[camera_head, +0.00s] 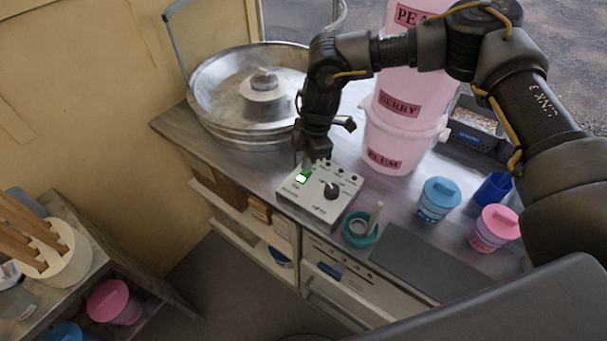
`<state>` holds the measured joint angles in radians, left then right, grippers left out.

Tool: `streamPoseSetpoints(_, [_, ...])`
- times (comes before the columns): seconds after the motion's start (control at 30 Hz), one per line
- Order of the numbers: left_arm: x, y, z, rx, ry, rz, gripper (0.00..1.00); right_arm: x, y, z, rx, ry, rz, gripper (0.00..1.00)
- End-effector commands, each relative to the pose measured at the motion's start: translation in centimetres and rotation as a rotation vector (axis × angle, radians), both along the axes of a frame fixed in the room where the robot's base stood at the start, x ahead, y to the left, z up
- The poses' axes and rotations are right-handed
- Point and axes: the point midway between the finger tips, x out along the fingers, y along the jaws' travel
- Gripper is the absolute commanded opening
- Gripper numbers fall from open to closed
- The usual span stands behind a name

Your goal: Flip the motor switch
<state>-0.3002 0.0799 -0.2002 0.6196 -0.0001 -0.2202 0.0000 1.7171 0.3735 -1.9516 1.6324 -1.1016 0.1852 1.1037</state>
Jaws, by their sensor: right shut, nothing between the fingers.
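A small pale control box (318,208) stands on the metal counter. Its top carries a black knob (331,191), several small dark controls along the back edge, and a green-lit switch (302,177) near its left corner. My right gripper (308,160) is shut and empty, pointing down at the switch's side of the box. Its fingertips are just above or touching the switch; I cannot tell which. The fingers partly hide the box's back left corner. My left gripper is not in view.
A round metal floss pan (215,100) stands behind left of the box. Stacked pink tubs (390,137) stand behind right. A teal cup (359,232) is close by the box's front right; blue (437,203) and pink (492,232) jars stand further right.

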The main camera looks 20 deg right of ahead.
Motion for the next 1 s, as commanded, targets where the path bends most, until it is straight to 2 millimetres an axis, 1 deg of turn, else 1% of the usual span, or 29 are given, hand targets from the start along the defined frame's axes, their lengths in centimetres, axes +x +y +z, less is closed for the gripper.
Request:
streamPoseSetpoints(0.5, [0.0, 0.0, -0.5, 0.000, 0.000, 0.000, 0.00, 0.0, 0.0, -0.8, 0.000, 0.000, 0.000, 0.00])
streamPoseSetpoints(0.6, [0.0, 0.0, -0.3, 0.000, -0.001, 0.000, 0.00, 0.0, 0.0, -0.6, 0.000, 0.000, 0.000, 0.00])
streamPoseSetpoints(0.77, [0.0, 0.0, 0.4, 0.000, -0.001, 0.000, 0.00, 0.0, 0.0, 0.2, 0.001, 0.000, 0.000, 0.00])
streamPoseSetpoints(1.0, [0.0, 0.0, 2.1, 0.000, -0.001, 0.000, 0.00, 0.0, 0.0, 2.3, 0.001, 0.000, 0.000, 0.00])
